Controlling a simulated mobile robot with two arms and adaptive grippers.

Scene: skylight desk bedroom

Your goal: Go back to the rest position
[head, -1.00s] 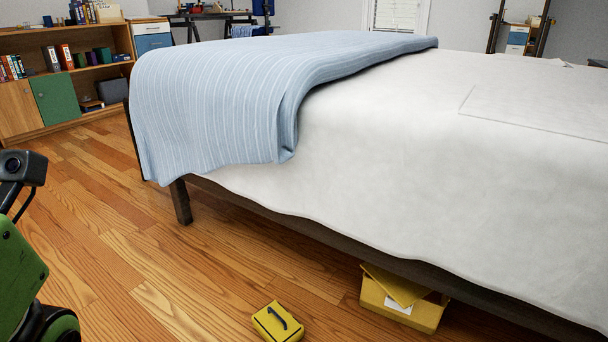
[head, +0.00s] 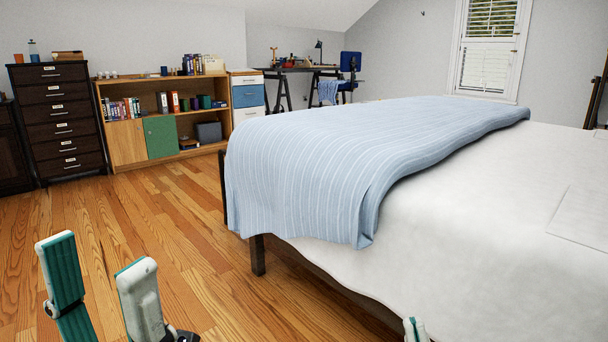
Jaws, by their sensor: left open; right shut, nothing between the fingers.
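My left gripper (head: 97,254) shows at the lower left of the head view. Its two white and teal fingers point up and stand apart with nothing between them, above the wooden floor. My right gripper (head: 415,330) shows only as a small fingertip part at the bottom edge, in front of the white bed sheet. Its fingers are shut and no object shows in them. The rest of both arms is out of the picture.
A bed with a white sheet (head: 500,215) and a blue striped blanket (head: 310,165) fills the right side. A dark chest of drawers (head: 62,120) and a wooden bookshelf (head: 128,142) stand along the back. The wooden floor (head: 150,220) at left is clear.

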